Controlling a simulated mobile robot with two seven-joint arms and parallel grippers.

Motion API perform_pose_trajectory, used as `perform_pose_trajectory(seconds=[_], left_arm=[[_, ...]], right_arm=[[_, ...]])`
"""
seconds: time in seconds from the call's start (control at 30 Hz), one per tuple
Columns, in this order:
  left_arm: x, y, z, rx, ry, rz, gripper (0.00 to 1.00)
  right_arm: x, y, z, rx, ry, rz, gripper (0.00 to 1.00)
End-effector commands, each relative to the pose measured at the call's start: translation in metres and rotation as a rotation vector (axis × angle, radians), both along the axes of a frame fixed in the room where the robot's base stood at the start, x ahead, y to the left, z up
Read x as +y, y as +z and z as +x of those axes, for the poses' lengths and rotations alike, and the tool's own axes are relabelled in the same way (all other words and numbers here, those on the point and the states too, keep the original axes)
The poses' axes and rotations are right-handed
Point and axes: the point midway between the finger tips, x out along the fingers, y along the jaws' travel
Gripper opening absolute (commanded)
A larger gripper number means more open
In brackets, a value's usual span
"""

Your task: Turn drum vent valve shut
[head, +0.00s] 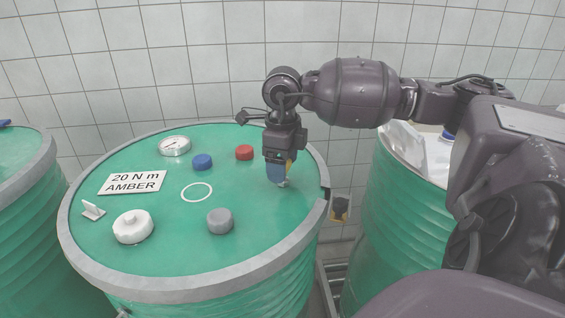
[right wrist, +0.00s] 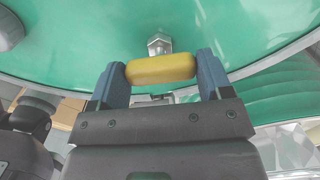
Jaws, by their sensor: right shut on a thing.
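The drum vent valve has a yellow handle (right wrist: 160,68) with a metal stem (right wrist: 159,44) on the green drum lid (head: 150,260). My right gripper (right wrist: 162,72) is shut on the yellow handle, one blue finger at each end of it. In the head view my right gripper (head: 279,178) points down at the right side of the lid and mostly hides the handle; a bit of yellow shows beside the fingers. My left gripper is not in view.
The lid carries a gauge (head: 174,146), blue cap (head: 202,162), red cap (head: 244,152), grey cap (head: 220,221), white cap (head: 133,226), a small white fin (head: 92,210) and a sign (head: 132,182) reading "20 N m AMBER". Other green drums stand left (head: 20,200) and right (head: 395,220).

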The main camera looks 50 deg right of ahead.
Motion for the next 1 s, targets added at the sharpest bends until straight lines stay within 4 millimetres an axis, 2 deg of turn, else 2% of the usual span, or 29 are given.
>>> perform_pose_trajectory(seconds=[0.53,1.0], left_arm=[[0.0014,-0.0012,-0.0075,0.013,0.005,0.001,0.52],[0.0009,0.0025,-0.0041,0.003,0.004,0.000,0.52]], right_arm=[[-0.0004,0.0020,0.0002,-0.002,-0.519,-0.001,0.49],[-0.0005,0.0023,0.0001,-0.003,-0.927,-0.001,0.49]])
